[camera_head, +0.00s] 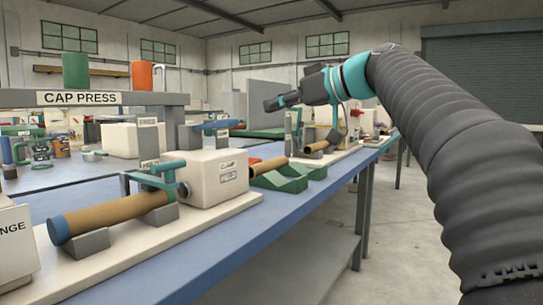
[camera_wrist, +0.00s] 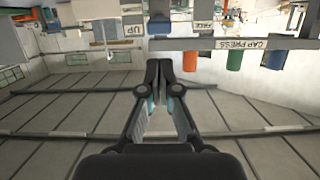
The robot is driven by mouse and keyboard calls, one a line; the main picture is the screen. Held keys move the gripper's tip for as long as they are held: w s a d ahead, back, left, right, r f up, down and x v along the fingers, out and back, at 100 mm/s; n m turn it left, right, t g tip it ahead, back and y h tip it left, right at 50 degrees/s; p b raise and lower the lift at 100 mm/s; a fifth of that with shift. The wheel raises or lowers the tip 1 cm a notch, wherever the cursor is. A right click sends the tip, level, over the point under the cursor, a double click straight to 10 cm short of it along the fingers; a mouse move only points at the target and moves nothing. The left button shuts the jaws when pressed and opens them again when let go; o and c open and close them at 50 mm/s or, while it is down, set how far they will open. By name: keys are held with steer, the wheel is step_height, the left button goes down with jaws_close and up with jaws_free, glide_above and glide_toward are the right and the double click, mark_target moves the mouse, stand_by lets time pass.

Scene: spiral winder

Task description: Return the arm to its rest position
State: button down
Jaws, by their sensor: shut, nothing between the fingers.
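My arm, in a dark ribbed sleeve, reaches in from the right of the head view. Its teal wrist is raised above the blue workbench (camera_head: 222,232). My gripper (camera_head: 270,104) points left in the air, well clear of the bench. In the wrist view my gripper (camera_wrist: 159,66) has its two fingers together with nothing between them. That view looks upside down toward the ceiling, with the CAP PRESS sign (camera_wrist: 252,43) inverted at the top. No thing touches the gripper.
A tan tube with a blue end cap (camera_head: 110,216) lies in supports beside a white clamp box (camera_head: 214,178). Green wedge blocks (camera_head: 279,182) sit behind it. The CAP PRESS beam (camera_head: 150,99) stands at left. Bare floor (camera_head: 398,235) is open right of the bench.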

steer(key=w+d+f+m+h, duration=0.35)
steer(key=f+m, duration=0.25)
steer(key=f, duration=0.4)
steer(key=s+d+f+m+g+h+p, duration=0.1)
steer(key=s+d+f+m+h, duration=0.1)
steer(key=f, duration=0.4)
steer(key=s+d+f+m+h, duration=0.2)
steer(key=f, duration=0.3)
steer(key=s+d+f+h+p, duration=0.1)
steer(key=s+d+f+p, duration=0.1)
steer(key=s+f, duration=0.3)
steer(key=s+d+f+m+g+h+p, duration=0.1)
steer(key=s+f, duration=0.4)
steer(key=s, duration=0.9)
steer(key=s+d+f+h+p, duration=0.3)
steer(key=s+f, duration=0.3)
steer(key=s, duration=0.3)
steer(key=shift+s+g, duration=0.15)
steer(key=shift+g, duration=0.15)
